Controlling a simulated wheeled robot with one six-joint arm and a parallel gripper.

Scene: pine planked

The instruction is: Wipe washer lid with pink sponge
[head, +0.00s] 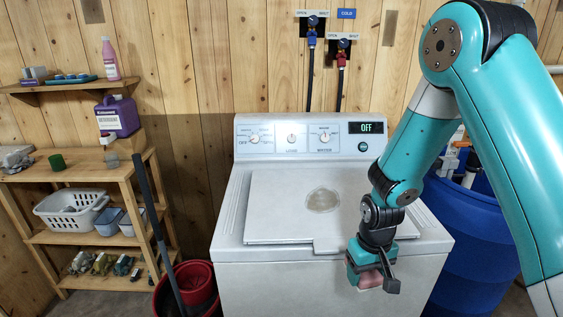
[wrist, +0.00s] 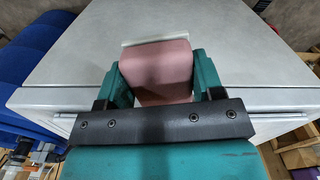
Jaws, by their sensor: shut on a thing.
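The white washer's lid (head: 277,213) is closed, with a greyish-brown stain (head: 322,200) right of its middle. My gripper (head: 371,284) is at the front right of the washer, near its front edge. It is shut on the pink sponge (head: 371,278), which shows between the teal fingers in the wrist view (wrist: 157,72). A pale layer lines the sponge's far edge in the wrist view. The sponge is apart from the stain. I cannot tell whether it touches the washer.
The washer's control panel (head: 300,137) with knobs and an "OFF" display stands behind the lid. A blue barrel (head: 465,240) is at the right. A wooden shelf (head: 85,180) with a white basket (head: 70,212) and a red bucket (head: 197,284) are at the left.

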